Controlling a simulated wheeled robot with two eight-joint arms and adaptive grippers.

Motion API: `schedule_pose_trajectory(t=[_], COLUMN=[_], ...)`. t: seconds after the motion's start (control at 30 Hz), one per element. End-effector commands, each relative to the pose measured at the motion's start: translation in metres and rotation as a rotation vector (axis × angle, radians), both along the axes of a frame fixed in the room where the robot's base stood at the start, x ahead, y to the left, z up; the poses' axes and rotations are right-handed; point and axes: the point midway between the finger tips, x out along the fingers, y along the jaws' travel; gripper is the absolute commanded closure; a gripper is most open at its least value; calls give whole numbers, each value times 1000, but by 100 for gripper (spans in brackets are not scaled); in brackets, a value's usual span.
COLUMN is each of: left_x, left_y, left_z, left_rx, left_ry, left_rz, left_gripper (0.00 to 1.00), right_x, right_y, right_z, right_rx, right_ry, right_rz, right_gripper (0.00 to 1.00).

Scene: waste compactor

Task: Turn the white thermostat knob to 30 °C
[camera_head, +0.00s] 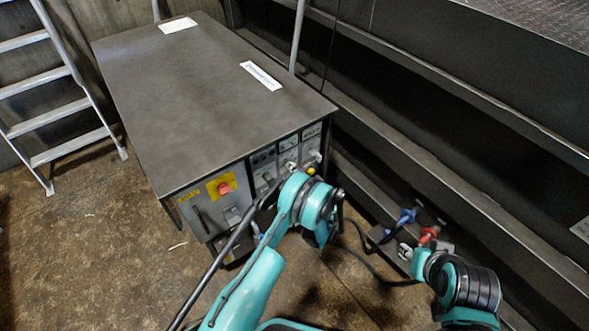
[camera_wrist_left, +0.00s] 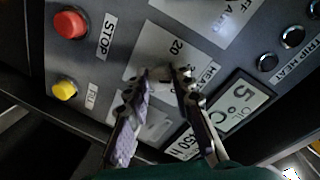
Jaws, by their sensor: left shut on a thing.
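The pale thermostat knob (camera_wrist_left: 160,76) sits on a light dial plate in the left wrist view, with a 20 mark and a HEAT label near it. My left gripper (camera_wrist_left: 162,86) is shut on the knob, one finger on each side. The fingers cover part of the dial, so the knob's exact setting cannot be read. A display (camera_wrist_left: 238,106) right of the dial shows 5 °C. In the head view, my left wrist hides most of the gripper and the knob at the cabinet's front.
The red STOP button (camera_wrist_left: 70,24) and a yellow button (camera_wrist_left: 64,89) are left of the dial. The panel belongs to a grey cabinet (camera_head: 200,95). Blue and red plugs (camera_head: 428,234) stand low to the right. A ladder (camera_head: 62,85) is at the left.

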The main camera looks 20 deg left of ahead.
Motion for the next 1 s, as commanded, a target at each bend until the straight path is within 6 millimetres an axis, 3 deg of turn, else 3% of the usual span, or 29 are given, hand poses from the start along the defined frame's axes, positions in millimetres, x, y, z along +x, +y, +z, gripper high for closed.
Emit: schedule_pose_trajectory(t=[0.5,0.53,0.6,1.0], left_x=[1,1,1,-6], left_y=[0,0,0,-8], left_z=[1,1,1,2], left_rx=[12,12,12,12], left_ry=[13,13,14,14], left_rz=[-1,-1,0,-2], left_gripper=[100,69,56,56], right_x=[0,0,0,0], right_y=[0,0,0,0], right_z=[0,0,0,0], right_rx=[0,0,0,0], right_ry=[0,0,0,0], right_rz=[0,0,0,0], right_gripper=[60,60,60,60])
